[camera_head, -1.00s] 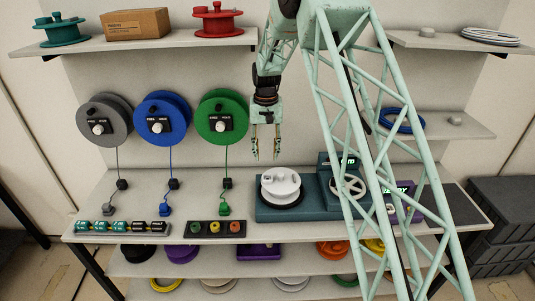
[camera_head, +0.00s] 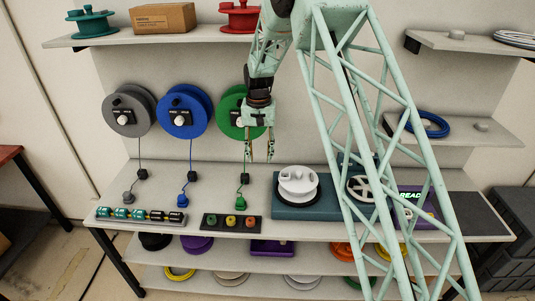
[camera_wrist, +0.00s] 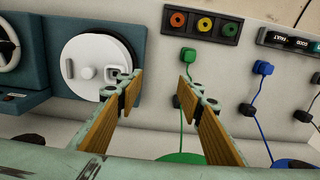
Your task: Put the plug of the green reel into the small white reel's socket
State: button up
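The green reel (camera_head: 228,113) hangs on the back wall, partly hidden by my gripper. Its green cord runs down to a black block (camera_head: 244,179) and ends in a green plug (camera_head: 240,196) on the bench; the plug also shows in the wrist view (camera_wrist: 188,55). The small white reel (camera_head: 298,183) sits on a dark teal base; in the wrist view (camera_wrist: 92,62) its top shows a small block and a slot, but I cannot tell which is the socket. My gripper (camera_head: 259,158) is open and empty, above the bench between the green cord and the white reel.
A blue reel (camera_head: 183,110) and a grey reel (camera_head: 129,110) hang to the left, their blue plug (camera_head: 183,202) and grey plug (camera_head: 127,197) on the bench. A button panel (camera_head: 231,222) lies in front of the green plug. A spoked handwheel (camera_head: 361,188) stands right of the white reel.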

jog(key=b, duration=0.2)
send_near(240, 199)
jog(key=f+b, duration=0.7)
jog(key=f, duration=0.2)
jog(key=shift+s, duration=0.2)
dwell(0.5)
jog(key=c, duration=0.8)
jog(key=shift+r, duration=0.2)
jog(key=shift+r+p, duration=3.8)
jog(key=shift+r, duration=7.55)
